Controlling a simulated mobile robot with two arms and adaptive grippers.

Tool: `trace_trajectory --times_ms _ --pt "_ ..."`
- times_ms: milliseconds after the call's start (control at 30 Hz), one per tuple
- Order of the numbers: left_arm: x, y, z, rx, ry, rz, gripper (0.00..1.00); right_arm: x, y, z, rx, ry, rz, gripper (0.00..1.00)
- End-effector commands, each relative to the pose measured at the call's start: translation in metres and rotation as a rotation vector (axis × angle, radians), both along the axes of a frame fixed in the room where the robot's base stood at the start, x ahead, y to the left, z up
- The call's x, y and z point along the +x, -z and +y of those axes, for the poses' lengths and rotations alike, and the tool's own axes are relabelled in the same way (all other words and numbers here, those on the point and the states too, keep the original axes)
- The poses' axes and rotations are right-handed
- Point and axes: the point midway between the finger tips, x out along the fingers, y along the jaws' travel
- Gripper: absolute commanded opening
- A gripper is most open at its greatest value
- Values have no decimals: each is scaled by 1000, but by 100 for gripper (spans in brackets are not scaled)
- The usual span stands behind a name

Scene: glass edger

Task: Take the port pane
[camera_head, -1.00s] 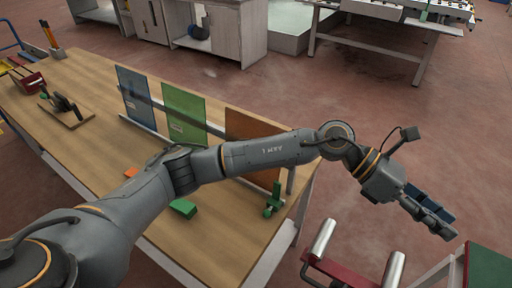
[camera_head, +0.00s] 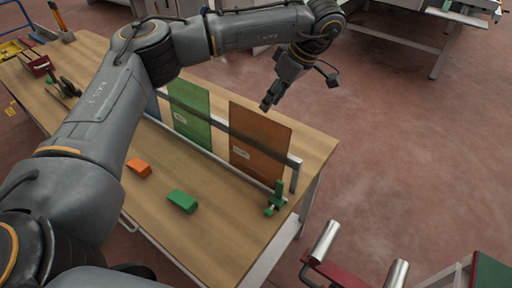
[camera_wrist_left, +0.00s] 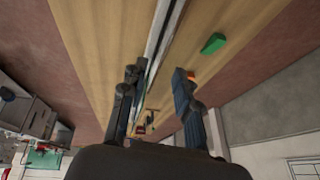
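Three panes stand upright in a metal rack (camera_head: 220,160) on the wooden table. The brown-orange pane (camera_head: 258,140) is at the right, the green pane (camera_head: 188,112) is in the middle, and the blue pane (camera_head: 153,107) is mostly hidden behind my left arm. Their small white labels are too small to read, so I cannot tell which is called port. My left gripper (camera_head: 268,103) is near the top edge of the brown-orange pane, pointing down. In the left wrist view the left gripper (camera_wrist_left: 157,92) is open, with no pane between its fingers. My right gripper is not in view.
A green block (camera_head: 183,201), an orange block (camera_head: 139,167) and a green clamp-like piece (camera_head: 276,198) are on the table (camera_head: 225,235) in front of the rack. A red stand with metal rollers (camera_head: 325,240) is at lower right. Open floor lies right of the table.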

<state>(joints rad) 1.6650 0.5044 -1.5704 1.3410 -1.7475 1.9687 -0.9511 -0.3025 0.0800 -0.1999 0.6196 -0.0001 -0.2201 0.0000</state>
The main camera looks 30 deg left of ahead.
Motion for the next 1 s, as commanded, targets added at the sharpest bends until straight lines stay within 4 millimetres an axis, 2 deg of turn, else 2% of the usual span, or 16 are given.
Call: trace_trajectory --times_ms 133,333,533,700,1000 --pt "-2 19 9 1 -1 3 31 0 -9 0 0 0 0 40" --pt "-3 31 14 -1 0 0 31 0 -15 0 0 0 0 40" --pt "-8 52 28 -2 0 3 31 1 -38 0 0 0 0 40" --pt "-9 72 35 -1 -1 1 31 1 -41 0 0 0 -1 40" --pt "-8 76 35 -2 -1 -1 31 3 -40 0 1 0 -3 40"
